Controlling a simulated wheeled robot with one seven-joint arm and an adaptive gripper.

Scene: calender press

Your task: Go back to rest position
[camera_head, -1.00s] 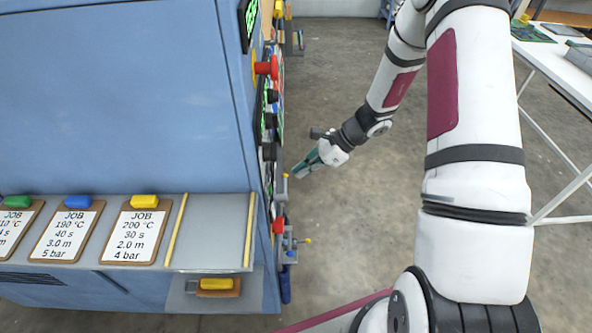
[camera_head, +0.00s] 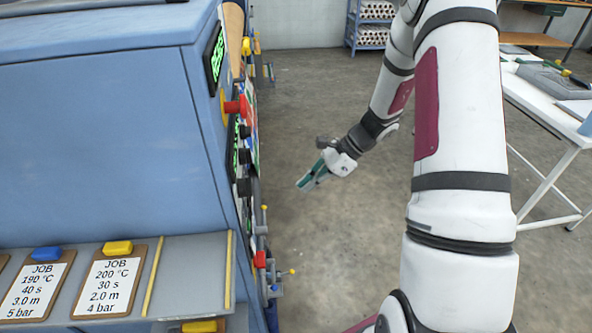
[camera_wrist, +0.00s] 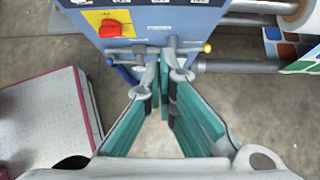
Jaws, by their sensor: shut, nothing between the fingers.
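My gripper (camera_head: 304,186) has green-lined fingers. It is shut and empty in the head view, held in free air to the right of the blue calender press (camera_head: 115,120). The fingers point down and left toward the machine's control side, apart from it. In the wrist view my gripper (camera_wrist: 164,82) shows with its fingertips close together in front of the machine's end. Beyond the tips are a red knob on a yellow plate (camera_wrist: 110,27) and a grey lever with a yellow tip (camera_wrist: 207,48).
Job clipboards (camera_head: 108,284) lie on the press's front shelf. A red knob (camera_head: 236,106) and levers stick out from the machine's side. A white table (camera_head: 540,100) stands at right, a rack of rolls (camera_head: 372,28) at the back. The floor between is clear.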

